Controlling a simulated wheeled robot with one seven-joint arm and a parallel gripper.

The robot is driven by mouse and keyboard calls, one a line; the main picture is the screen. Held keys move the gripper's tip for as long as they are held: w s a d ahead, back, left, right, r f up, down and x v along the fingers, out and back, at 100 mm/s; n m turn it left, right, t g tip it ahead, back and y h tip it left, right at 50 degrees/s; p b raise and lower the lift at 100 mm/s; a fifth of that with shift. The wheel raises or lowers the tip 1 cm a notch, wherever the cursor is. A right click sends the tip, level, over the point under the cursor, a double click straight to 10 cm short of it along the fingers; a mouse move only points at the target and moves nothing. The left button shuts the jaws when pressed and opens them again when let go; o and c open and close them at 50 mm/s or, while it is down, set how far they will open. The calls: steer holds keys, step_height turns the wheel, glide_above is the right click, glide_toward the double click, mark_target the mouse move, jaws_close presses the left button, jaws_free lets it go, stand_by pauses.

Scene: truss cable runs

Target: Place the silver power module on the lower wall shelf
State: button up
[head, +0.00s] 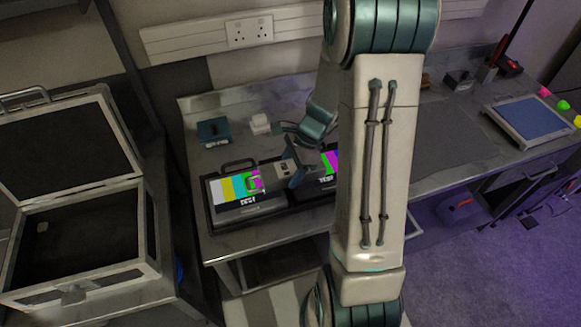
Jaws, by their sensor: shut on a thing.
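My gripper (292,167) is over the bench, in front of the two test screens, partly hidden by my own arm. I cannot make out the lower wall shelf for certain; a grey ledge (55,48) shows at the top left.
The bench (222,160) carries a colour-bar screen (232,188), a blue box (213,131) and a white block (260,123). A socket strip (190,42) runs along the wall. An open case (120,276) stands at left. A blue-topped tray (530,118) lies at right.

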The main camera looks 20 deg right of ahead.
steer(key=shift+f, duration=0.15)
steer(key=o, duration=1.4)
